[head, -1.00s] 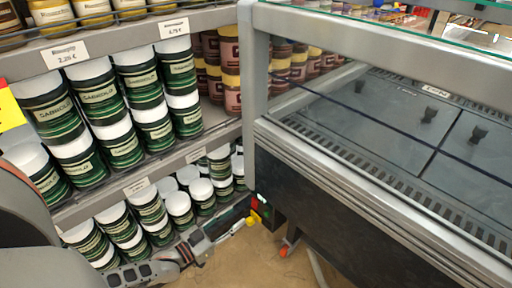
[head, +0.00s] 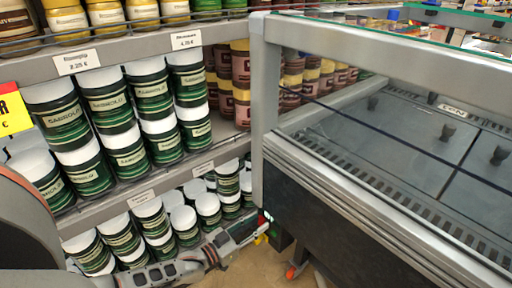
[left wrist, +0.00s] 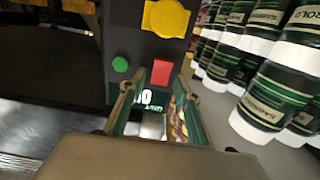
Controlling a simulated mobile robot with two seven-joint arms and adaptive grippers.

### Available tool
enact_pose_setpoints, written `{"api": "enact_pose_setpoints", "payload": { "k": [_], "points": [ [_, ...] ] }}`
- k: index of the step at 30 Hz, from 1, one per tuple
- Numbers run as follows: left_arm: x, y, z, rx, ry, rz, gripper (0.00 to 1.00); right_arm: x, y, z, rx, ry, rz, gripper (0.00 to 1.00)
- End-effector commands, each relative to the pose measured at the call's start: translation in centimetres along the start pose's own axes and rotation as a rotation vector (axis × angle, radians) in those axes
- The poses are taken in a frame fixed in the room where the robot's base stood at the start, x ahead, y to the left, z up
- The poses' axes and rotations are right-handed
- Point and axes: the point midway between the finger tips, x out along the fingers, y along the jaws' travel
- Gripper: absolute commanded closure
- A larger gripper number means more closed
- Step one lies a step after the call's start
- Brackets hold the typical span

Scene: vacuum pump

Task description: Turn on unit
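The unit is a dark control box (left wrist: 140,45) at the front corner of the display case. In the left wrist view it carries a green button (left wrist: 120,64), a red button (left wrist: 161,72) and a yellow knob (left wrist: 167,17). A dark panel with pale lettering (left wrist: 142,98) shows between my fingers. My left gripper (left wrist: 152,95) is open, its two fingers apart, with the tips close to the box beside the buttons. I cannot tell whether they touch it. In the head view my left gripper (head: 250,238) is low at the case corner. My right gripper is out of view.
Shelves of green-and-white cans (head: 120,130) stand close on the left, above and beside my left arm. The display case (head: 400,130) with its grey rim fills the right. A little bare floor (head: 240,268) shows below.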

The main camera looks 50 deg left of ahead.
Motion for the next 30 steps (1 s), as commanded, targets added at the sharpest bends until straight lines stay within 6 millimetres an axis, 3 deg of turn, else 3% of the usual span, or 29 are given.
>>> {"api": "enact_pose_setpoints", "payload": {
  "k": [1, 3, 11, 30],
  "points": [
    [-0.01, 0.01, 0.0, 0.0, 0.0, 0.0, 0.85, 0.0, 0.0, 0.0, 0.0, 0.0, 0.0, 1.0],
    [-0.02, 0.01, 0.0, 0.0, 0.0, 0.0, 1.0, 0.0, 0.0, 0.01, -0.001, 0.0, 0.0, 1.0],
    [-0.01, -0.03, 0.17, 0.001, 0.013, -0.001, 1.0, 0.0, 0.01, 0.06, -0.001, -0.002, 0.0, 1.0],
    [-0.01, -0.22, 0.82, 0.005, 0.232, -0.005, 1.0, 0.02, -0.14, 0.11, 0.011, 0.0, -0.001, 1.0]
  ]
}}
